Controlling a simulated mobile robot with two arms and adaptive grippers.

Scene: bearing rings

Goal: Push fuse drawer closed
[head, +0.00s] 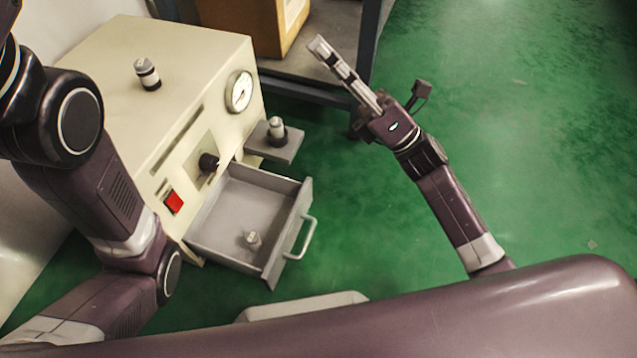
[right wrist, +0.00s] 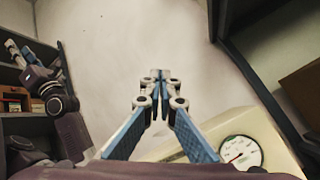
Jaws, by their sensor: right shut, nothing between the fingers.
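The fuse drawer (head: 250,214) is a grey open-topped tray pulled out of the front of a cream machine (head: 165,95). It has a light handle (head: 302,238) on its front panel, and a small grey cylindrical part (head: 252,240) sits inside. My right gripper (head: 320,46) is shut and empty, raised to the right of the machine and well apart from the drawer. Its closed fingers (right wrist: 158,85) also show in the right wrist view. My left arm comes in from the left, but its gripper is not seen in the head view.
A small ledge (head: 277,146) with a dark-banded part stands out beside the drawer. The machine front has a gauge (head: 239,91), a black knob (head: 208,162) and a red switch (head: 173,202). A dark-framed shelf (head: 330,75) with a wooden box (head: 255,22) is behind. Green floor at right is clear.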

